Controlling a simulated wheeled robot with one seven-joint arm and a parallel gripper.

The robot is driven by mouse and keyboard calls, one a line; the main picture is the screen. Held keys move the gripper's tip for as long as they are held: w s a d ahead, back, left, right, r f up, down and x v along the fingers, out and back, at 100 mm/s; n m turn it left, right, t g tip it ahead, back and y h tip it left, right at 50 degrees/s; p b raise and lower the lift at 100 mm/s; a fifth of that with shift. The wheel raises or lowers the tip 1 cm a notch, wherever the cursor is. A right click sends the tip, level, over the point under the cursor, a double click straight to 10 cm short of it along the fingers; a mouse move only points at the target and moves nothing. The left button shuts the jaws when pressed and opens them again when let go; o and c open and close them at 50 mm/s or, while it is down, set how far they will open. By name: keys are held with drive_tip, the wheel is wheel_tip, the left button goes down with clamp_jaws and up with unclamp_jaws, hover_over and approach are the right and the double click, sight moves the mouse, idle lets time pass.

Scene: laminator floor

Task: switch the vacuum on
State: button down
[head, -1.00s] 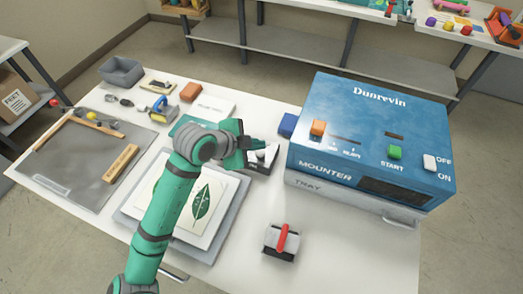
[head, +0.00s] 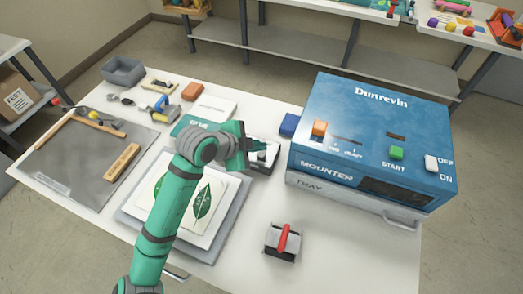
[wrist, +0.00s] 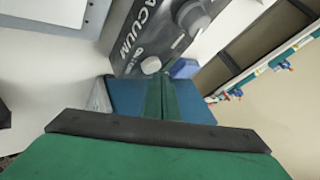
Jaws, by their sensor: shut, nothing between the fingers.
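The vacuum unit (head: 270,160) is a small dark-topped box on the table, left of the blue mounter. In the wrist view the box (wrist: 165,42) shows the word VACUUM, a large grey knob (wrist: 192,18) and a small pale round button (wrist: 150,65) beside small lettering. My gripper (head: 261,146) is shut and empty. In the head view it covers part of the unit. In the wrist view its fingertips (wrist: 161,82) appear just below the small button; I cannot tell whether they touch the box. The setting of the switch is not readable.
The blue mounter (head: 345,130) stands close on the right, with a small blue block (head: 289,124) between. A red-handled tool (head: 281,242) stands in front. A leaf print (head: 170,215) lies left on a grey board. The front right table top is clear.

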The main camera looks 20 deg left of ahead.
sight(259, 154)
drive_tip(key=shift+w, duration=0.1)
drive_tip(key=shift+a+f, duration=0.15)
drive_tip(key=shift+f, duration=0.1)
idle(0.4)
drive_tip(key=shift+s+f, duration=0.1)
drive_tip(key=shift+s, duration=0.1)
idle(0.3)
drive_tip(key=shift+w+r, duration=0.1)
drive_tip(key=shift+r, duration=0.65)
drive_tip(key=shift+w+d+r, duration=0.1)
drive_tip(key=shift+d+r, duration=0.1)
drive_tip(key=shift+s+a+r, duration=0.1)
drive_tip(key=shift+r, duration=1)
drive_tip(key=shift+s+a+r, duration=0.1)
drive_tip(key=shift+r, duration=0.95)
drive_tip(key=shift+d+r, duration=0.15)
drive_tip(key=shift+r, duration=0.5)
